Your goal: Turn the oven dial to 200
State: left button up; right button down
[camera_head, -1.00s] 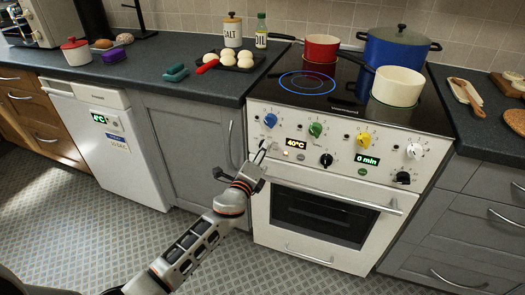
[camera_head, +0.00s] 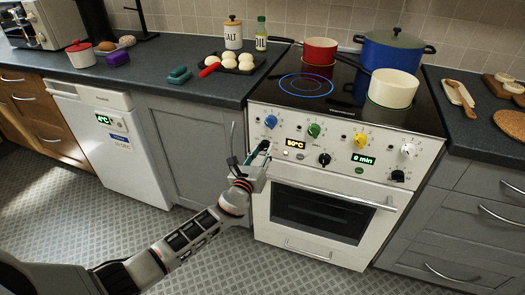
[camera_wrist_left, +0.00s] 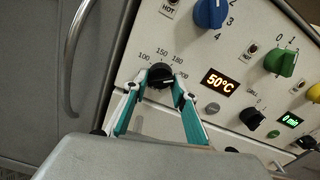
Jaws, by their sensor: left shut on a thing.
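The black oven dial (camera_wrist_left: 160,76) is on the white front panel, with printed marks including 100, 150, 180 and 200 around it. Its pale pointer line slants to the right, toward the 200 side; the exact mark is hard to read. My left gripper (camera_wrist_left: 156,86) has its teal-padded fingers on either side of the dial and is shut on it. In the head view my left gripper (camera_head: 261,150) is at the panel's left part and hides the dial. The oven display (camera_wrist_left: 219,82) reads 50°C; it also shows in the head view (camera_head: 295,142). My right gripper is not in view.
Blue (camera_head: 270,121), green (camera_head: 314,129), yellow (camera_head: 360,140) and white (camera_head: 407,151) knobs line the panel above. Another black knob (camera_head: 324,159) is to the right. The oven door handle (camera_head: 335,191) runs below. Pots stand on the hob (camera_head: 340,97).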

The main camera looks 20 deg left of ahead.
pick_arm(q)
jog(key=shift+r+m, duration=0.15)
jog(key=shift+m, duration=0.55)
jog(key=shift+m+p, duration=0.35)
jog(key=shift+m, duration=0.15)
jog(key=o, duration=1.1)
jog(key=shift+f, duration=0.2)
jog(key=s, duration=1.2)
jog(key=shift+a, duration=0.25)
jog(key=shift+s, duration=0.1)
